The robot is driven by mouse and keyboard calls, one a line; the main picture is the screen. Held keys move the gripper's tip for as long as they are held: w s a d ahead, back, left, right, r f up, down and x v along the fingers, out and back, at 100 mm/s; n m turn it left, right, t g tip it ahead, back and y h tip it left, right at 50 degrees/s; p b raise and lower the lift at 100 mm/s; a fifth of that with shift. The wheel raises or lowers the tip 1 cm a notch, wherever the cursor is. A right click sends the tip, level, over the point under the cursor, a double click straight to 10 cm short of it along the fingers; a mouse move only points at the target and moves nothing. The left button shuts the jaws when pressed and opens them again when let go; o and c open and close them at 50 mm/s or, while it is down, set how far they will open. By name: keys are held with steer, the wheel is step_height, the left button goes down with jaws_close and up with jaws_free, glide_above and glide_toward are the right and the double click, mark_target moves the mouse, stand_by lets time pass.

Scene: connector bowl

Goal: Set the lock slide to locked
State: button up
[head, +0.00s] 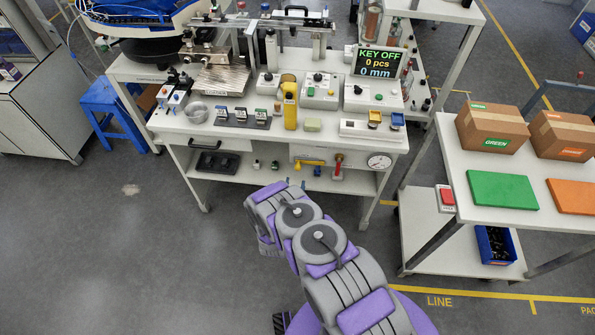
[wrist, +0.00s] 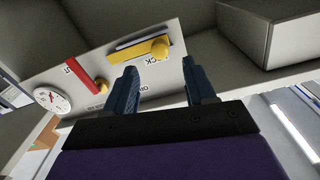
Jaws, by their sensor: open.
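The lock slide is a yellow bar with a rounded knob (wrist: 159,48) on a pale panel under the bench. In the wrist view it appears inverted, beside lettering that ends in "CK". The yellow slide also shows in the head view (head: 310,163), left of a red handle. My gripper (wrist: 160,66) is open and empty, its two dark blue fingers apart. The knob lies beyond the gap between the fingertips, and I see no contact. Part of the lettering is hidden by a finger.
A red handle (wrist: 84,73) and a round dial (wrist: 52,101) sit on the same panel. The bench top (head: 240,138) above carries a yellow device (head: 289,104) and several boxes. A lower shelf (head: 255,178) holds small parts. Open floor lies in front of the bench.

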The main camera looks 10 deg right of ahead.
mark_target(298, 169)
steer(key=b+x, duration=0.2)
steer(key=x, duration=0.6)
steer(key=shift+w, duration=0.1)
steer(key=shift+c, duration=0.4)
jaws_close()
